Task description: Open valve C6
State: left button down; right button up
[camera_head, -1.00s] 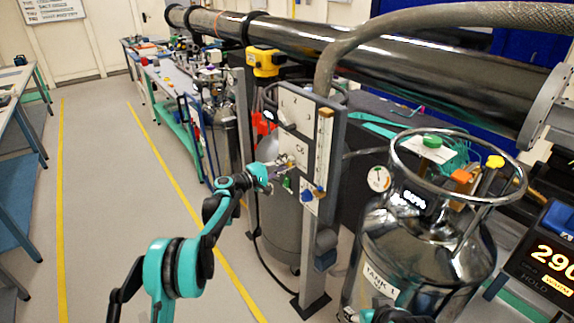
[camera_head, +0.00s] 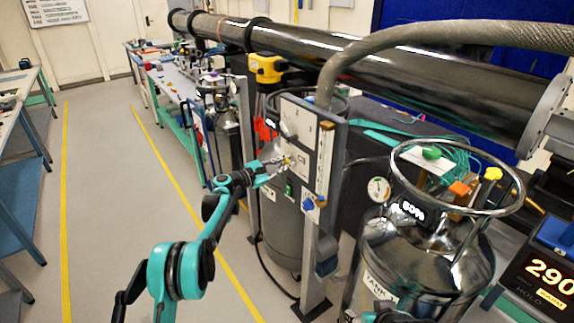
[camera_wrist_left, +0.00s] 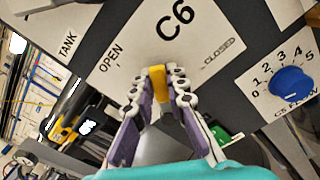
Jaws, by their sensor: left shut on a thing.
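The C6 valve plate (camera_wrist_left: 150,45) is white, with OPEN at its left and CLOSED at its right in the left wrist view. The yellow valve handle (camera_wrist_left: 158,78) sits below the C6 print, pointing roughly up and down in that view. My left gripper (camera_wrist_left: 158,88) is shut on this handle, one finger on each side; the fingers hide part of it. In the head view my left gripper (camera_head: 282,163) reaches the front of the grey panel post (camera_head: 334,165), covering part of the plate. My right gripper's jaws are not visible.
A blue knob (camera_wrist_left: 290,84) with a numbered dial lies right of the plate. A green switch (camera_head: 289,190) is just below the gripper. The steel TANK 1 dewar (camera_head: 420,255) stands at right. Open floor (camera_head: 110,200) lies at left.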

pick_arm(q)
jog(key=n, duration=0.2)
jog(key=w+n, duration=0.1)
jog(key=shift+w+a+r+n+p, duration=0.1)
jog(key=shift+a+r+n+p, duration=0.2)
jog(key=shift+a+r+p, duration=0.1)
jog(key=shift+w+a+n, duration=0.2)
jog(key=shift+w+n, duration=0.05)
jog(key=shift+n, duration=0.5)
jog(key=shift+w+a+n, duration=0.2)
jog(key=shift+w+n, duration=0.05)
jog(key=shift+n, duration=0.5)
jog(key=c, duration=1.5)
grip_release()
jog(key=v, duration=1.2)
